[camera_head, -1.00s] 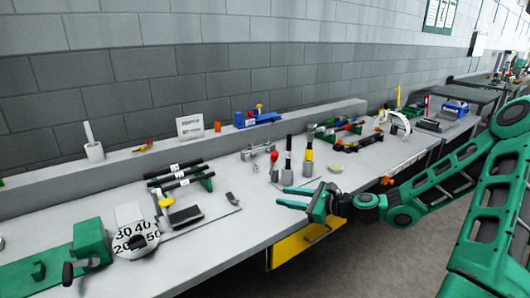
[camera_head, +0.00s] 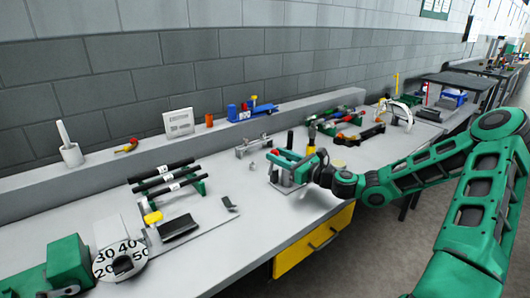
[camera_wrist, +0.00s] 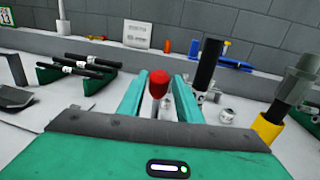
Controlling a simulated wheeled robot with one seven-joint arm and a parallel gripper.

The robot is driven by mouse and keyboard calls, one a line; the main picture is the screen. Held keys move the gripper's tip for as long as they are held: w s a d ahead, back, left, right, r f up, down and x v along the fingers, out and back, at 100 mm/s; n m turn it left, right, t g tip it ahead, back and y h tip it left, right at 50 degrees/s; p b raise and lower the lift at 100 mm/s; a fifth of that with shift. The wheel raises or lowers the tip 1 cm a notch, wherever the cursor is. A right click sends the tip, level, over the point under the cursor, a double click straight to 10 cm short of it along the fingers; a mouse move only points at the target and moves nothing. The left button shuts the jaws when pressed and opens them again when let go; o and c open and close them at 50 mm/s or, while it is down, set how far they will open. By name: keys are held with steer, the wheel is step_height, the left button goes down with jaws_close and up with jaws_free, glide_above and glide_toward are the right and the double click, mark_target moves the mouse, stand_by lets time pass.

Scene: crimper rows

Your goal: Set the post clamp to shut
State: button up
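A lever with a red knob (camera_wrist: 159,76) stands upright between the fingers of my gripper (camera_wrist: 159,88) in the wrist view. I take it to be the handle of the post clamp; its base is mostly hidden behind my gripper. The knob also shows in the head view (camera_head: 275,154), beside the fingers of my gripper (camera_head: 276,168). The green fingers are apart, one on each side of the lever, with small gaps. From these frames I cannot tell firmly how the clamp's jaw stands.
A black post (camera_wrist: 207,64) stands close right of the fingers. A yellow-collared post (camera_wrist: 268,126) is farther right. A grey bracket (camera_head: 254,147) sits behind. Black bars on a green rack (camera_head: 190,188) lie left. A dial (camera_head: 120,262) is at front left.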

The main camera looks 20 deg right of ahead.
steer(key=x, duration=0.6)
jaws_close()
